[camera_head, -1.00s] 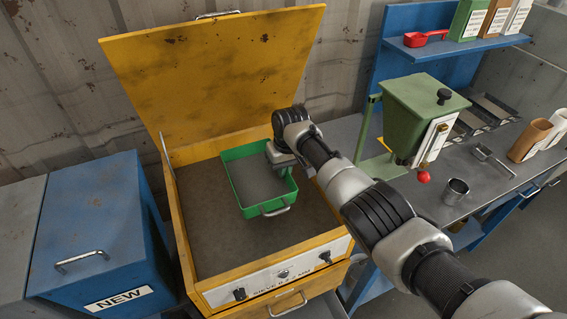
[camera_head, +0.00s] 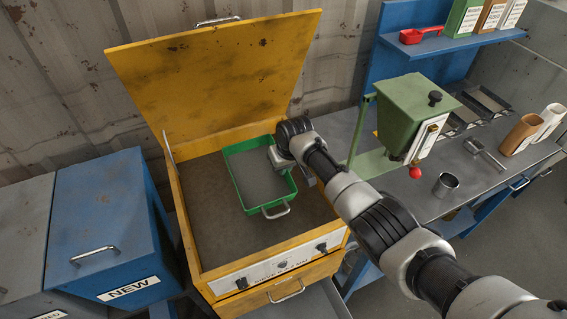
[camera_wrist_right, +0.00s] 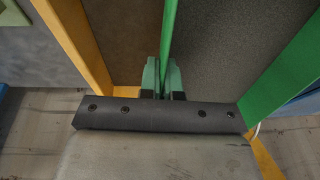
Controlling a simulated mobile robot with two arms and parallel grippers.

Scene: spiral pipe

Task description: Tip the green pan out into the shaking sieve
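The green pan (camera_head: 239,192) is held above the open yellow shaking sieve (camera_head: 205,216) in the head view, looking about level. A flat grey, speckled surface fills its inside; I cannot tell how deep it is. A metal handle sticks out from its front. My right gripper (camera_head: 289,171) is at the pan's right side, its fingertips partly hidden by the wrist. In the right wrist view its fingers (camera_wrist_right: 163,74) are shut on the green pan wall (camera_wrist_right: 171,22). The sieve's brown bed shows left of and in front of the pan. My left gripper is out of view.
The sieve's raised yellow lid (camera_head: 215,80) stands behind the pan. A green hopper (camera_head: 405,115) with a red knob stands close to the right of my arm. A metal cup (camera_head: 446,185) stands on the bench. A blue bin (camera_head: 105,225) is at left.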

